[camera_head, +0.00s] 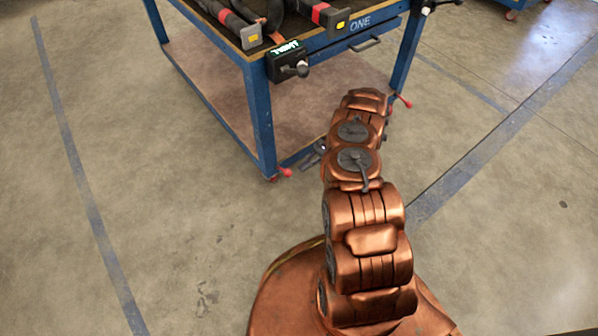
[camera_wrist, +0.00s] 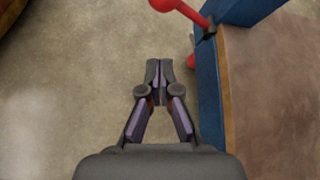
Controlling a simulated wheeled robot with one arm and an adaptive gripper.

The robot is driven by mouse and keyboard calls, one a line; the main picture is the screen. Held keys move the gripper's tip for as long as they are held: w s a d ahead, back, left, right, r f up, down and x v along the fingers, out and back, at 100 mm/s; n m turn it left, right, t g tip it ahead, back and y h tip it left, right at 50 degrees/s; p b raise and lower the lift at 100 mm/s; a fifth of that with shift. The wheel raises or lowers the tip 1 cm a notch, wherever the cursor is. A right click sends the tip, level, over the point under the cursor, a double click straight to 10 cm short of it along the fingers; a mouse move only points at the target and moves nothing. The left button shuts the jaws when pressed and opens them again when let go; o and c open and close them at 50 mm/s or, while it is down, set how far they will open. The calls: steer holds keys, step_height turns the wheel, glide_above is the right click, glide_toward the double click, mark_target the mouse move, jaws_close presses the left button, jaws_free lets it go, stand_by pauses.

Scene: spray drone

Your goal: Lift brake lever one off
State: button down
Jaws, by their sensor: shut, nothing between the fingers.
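A blue-framed cart marked "ONE" (camera_head: 262,110) stands ahead. A red-tipped brake lever (camera_head: 284,171) sticks out at the foot of its near leg. Another red lever (camera_head: 404,101) is at the foot of the right leg. In the wrist view, a red lever (camera_wrist: 185,8) sits at the top, on a dark joint beside the blue leg. A second bit of red (camera_wrist: 191,62) shows low by the leg. My gripper (camera_wrist: 158,66) is shut and empty, left of the leg, apart from the upper lever. In the head view it is a small dark shape (camera_head: 313,155) beside my arm.
The cart's lower shelf (camera_head: 215,75) is bare where visible. Dark parts with red bands (camera_head: 322,14) lie on its top. A black box with a green display (camera_head: 287,58) hangs at its corner. Open concrete floor lies left and right; another red-footed blue frame (camera_head: 511,14) stands far right.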

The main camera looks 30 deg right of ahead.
steer(key=shift+w+p+v, duration=0.15)
steer(key=shift+w+v, duration=0.05)
steer(key=shift+v, duration=0.65)
steer(key=shift+w+p+v, duration=0.15)
steer(key=shift+p+v, duration=0.05)
steer(key=shift+v, duration=0.65)
steer(key=shift+w+p+v, duration=0.15)
steer(key=shift+w+v, duration=0.05)
steer(key=shift+v, duration=0.65)
